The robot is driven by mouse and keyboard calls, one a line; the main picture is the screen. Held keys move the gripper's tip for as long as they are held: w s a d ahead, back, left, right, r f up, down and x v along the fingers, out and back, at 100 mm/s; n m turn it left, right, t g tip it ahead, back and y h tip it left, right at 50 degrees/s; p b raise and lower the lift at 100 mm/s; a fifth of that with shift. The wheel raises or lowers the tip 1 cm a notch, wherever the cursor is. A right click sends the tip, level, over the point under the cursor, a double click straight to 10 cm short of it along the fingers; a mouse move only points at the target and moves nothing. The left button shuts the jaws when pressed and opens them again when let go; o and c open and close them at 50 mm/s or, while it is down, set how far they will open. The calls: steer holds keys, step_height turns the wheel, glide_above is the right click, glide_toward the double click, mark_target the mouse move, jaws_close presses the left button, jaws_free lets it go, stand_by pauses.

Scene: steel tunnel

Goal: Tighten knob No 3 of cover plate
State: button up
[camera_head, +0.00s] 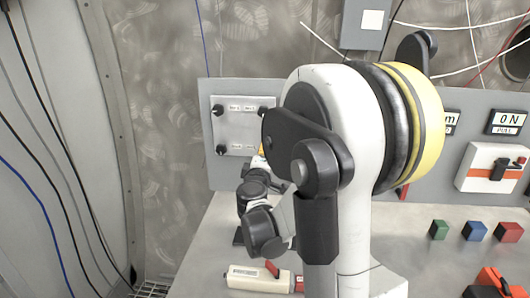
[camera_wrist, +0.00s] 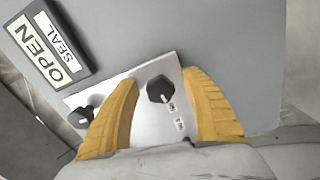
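The cover plate (camera_head: 240,133) is a pale square on the grey back panel, with dark knobs at its corners. Its upper left knob (camera_head: 217,109), upper right knob (camera_head: 262,110) and lower left knob (camera_head: 221,150) show; the lower right corner is hidden by my arm. In the wrist view, one black knob (camera_wrist: 160,89) lies between the yellow fingers of my gripper (camera_wrist: 163,78), with gaps on both sides. Its label is too small to read surely. A second knob (camera_wrist: 82,116) on the plate is left of the left finger. My gripper is open.
An OPEN/SEAL sign (camera_wrist: 47,50) is near the plate in the wrist view. On the bench are a white and red device (camera_head: 262,278) and green (camera_head: 438,229), blue (camera_head: 474,230) and red (camera_head: 508,231) blocks. A switch box (camera_head: 490,166) is at right.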

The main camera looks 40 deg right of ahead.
steer(key=v, duration=1.2)
stand_by(0.4)
steer(key=s+a+f+m+g+y, duration=0.1)
steer(key=s+a+y, duration=0.3)
steer(key=a, duration=0.4)
steer(key=s+a+f+m+g+y, duration=0.2)
steer(key=s+a+f+m+y, duration=0.1)
steer(key=a, duration=0.6)
steer(key=s+a+f+m+g+y, duration=0.1)
steer(key=s+a+f+y, duration=0.3)
steer(key=a, duration=0.4)
steer(key=s+y, duration=0.1)
steer(key=y, duration=0.1)
steer(key=shift+s+a+f+m+g+y, duration=0.15)
steer(key=shift+a+f+m+g+y, duration=0.15)
steer(key=shift+a+m+g, duration=0.1)
